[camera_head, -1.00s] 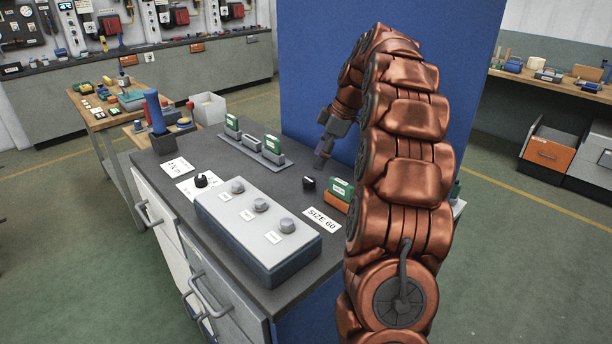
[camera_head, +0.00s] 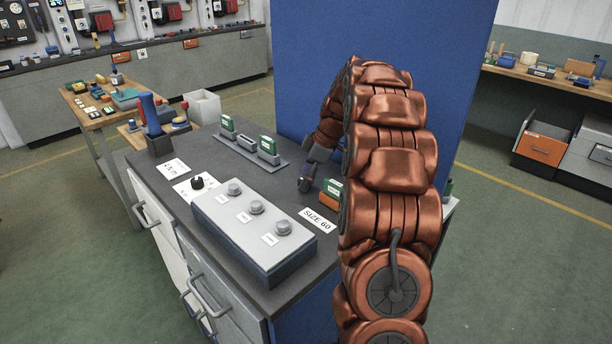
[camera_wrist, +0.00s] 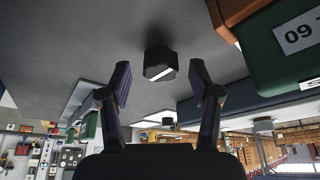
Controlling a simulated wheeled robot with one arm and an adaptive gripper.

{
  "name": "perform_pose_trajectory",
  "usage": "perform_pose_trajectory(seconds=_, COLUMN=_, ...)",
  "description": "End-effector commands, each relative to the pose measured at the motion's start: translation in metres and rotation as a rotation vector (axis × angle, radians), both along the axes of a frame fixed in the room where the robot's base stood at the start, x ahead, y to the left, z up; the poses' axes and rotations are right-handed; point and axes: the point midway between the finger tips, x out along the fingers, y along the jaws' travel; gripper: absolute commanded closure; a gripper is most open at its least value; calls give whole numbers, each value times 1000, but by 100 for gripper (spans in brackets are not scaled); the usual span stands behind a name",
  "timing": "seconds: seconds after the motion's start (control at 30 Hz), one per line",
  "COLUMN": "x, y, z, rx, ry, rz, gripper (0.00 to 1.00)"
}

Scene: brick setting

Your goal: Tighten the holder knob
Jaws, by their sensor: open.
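A small black knob with a white line (camera_wrist: 159,64) stands on the grey bench top. In the wrist view it shows between and just beyond the fingertips of my gripper (camera_wrist: 160,76), which is open with a gap on both sides. In the head view my gripper (camera_head: 305,184) is low over the bench and hides this knob. A second black knob (camera_head: 197,182) sits on a white card farther left.
A grey box with several round knobs (camera_head: 258,245) fills the front of the bench. A "SIZE 60" card (camera_head: 318,220) lies near the right edge. A rack with green blocks (camera_head: 246,150) stands behind. A blue panel (camera_head: 410,40) rises beyond the bench.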

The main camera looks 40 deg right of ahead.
Motion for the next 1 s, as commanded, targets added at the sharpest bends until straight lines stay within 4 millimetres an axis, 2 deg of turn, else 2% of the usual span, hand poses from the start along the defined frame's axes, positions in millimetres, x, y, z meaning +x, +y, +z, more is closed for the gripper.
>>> perform_pose_trajectory(seconds=0.3, x=0, y=0, z=-2, rx=1, ry=1, rz=-1, gripper=38)
perform_pose_trajectory(seconds=0.87, x=0, y=1, z=-2, rx=1, ry=2, rz=0, gripper=96)
perform_pose_trajectory(seconds=1.0, x=0, y=1, z=-2, rx=2, ry=2, rz=-3, gripper=97)
